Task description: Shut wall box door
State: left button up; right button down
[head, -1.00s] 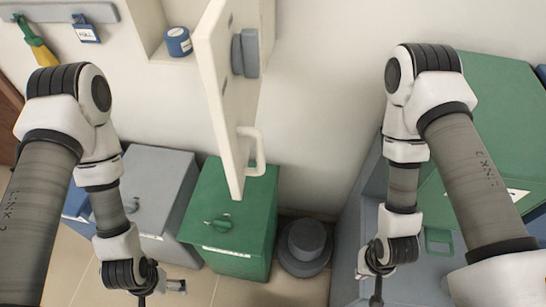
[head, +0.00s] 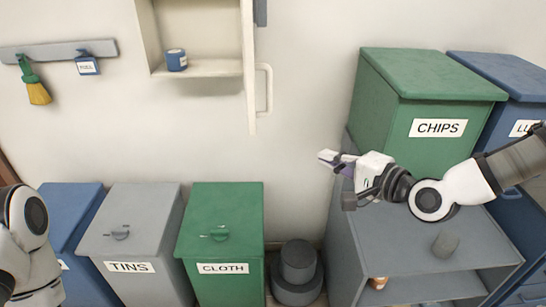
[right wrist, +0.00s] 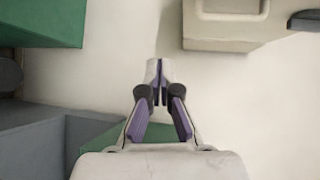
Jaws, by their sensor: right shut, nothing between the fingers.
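The wall box (head: 215,68) hangs on the wall at the top of the head view, its inside showing with a small blue tin on its shelf. Its white door (head: 250,105) stands open, seen almost edge-on at the box's right side. The door's handle (head: 268,90) sticks out to the right. My right gripper (head: 328,160) is shut and empty, below and right of the handle, clear of it. In the right wrist view its fingers (right wrist: 153,78) are together, with a pale box-like part at top right. My left gripper is out of view; only its arm shows at the left edge.
Bins marked TINS (head: 130,267) and CLOTH (head: 222,268) stand below the box. A green CHIPS bin (head: 437,128) stands on a grey unit (head: 400,250) at right. A brush (head: 36,88) hangs on a rail. Wall between door and CHIPS bin is clear.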

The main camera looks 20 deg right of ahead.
notch_tip(320, 180, up, 4)
jog(key=w+d+t, duration=0.2)
jog(key=w+d, duration=0.1)
pick_arm(q)
jog(key=p, duration=0.1)
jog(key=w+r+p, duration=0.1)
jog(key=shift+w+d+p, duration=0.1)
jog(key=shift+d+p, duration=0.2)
pick_arm(e)
jog(key=w+a, duration=0.8)
jog(key=w, duration=0.1)
jog(key=shift+a+r, duration=0.2)
jog(key=shift+a, duration=0.15)
jog(key=shift+w, duration=0.1)
